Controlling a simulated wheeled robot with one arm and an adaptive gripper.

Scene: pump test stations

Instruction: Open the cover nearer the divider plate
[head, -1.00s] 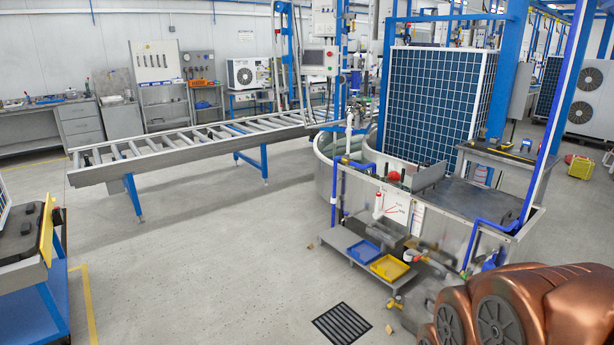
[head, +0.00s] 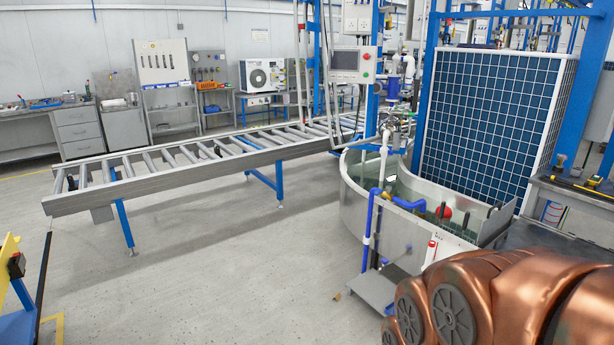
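A curved metal water tank (head: 352,192) stands right of centre, with its open, water-filled part facing me. A grey upright plate (head: 496,228) stands at the right end of the open water and could be the divider plate. Right of it lies a flat dark surface (head: 545,236), possibly a closed cover. My copper-coloured arm hides much of this area, so I cannot tell separate covers or their handles apart. A red ball-like thing (head: 444,212) is in the tank left of the plate. My gripper is not in view.
A long roller conveyor (head: 160,176) on blue legs runs from the left to the tank. A control box with a screen (head: 350,64) hangs above the tank. A large blue gridded panel (head: 490,125) stands behind it.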

